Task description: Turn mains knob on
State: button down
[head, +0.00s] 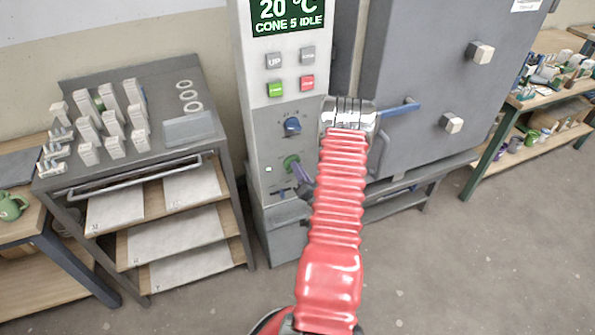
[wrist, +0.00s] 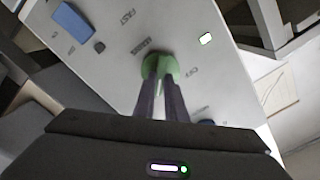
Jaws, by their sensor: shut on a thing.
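The green mains knob (head: 291,162) is on the lower part of the grey control panel (head: 254,130), below a blue knob (head: 292,126). In the wrist view the mains knob (wrist: 160,64) shows round with a raised grip. My gripper (wrist: 160,72) is shut on that grip, one dark finger on each side. In the head view my gripper (head: 298,172) reaches the knob from the lower right, and my red arm hides part of the panel. The knob's exact pointer direction is hard to read.
A display (head: 288,17) reads "20 °C, CONE 5 IDLE", above several buttons. The kiln door (head: 440,80) with a blue handle (head: 400,107) is right of the panel. A rack (head: 190,250) with pale shelves stands left. Clear floor is at lower right.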

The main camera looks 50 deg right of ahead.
jog(key=shift+w+a+f, duration=0.1)
jog(key=shift+a+f, duration=0.05)
jog(key=shift+a, duration=0.05)
jog(key=c, duration=2.1)
grip_release()
jog(key=o, duration=0.3)
jog(key=shift+d, duration=0.15)
jog(key=v, duration=1.4)
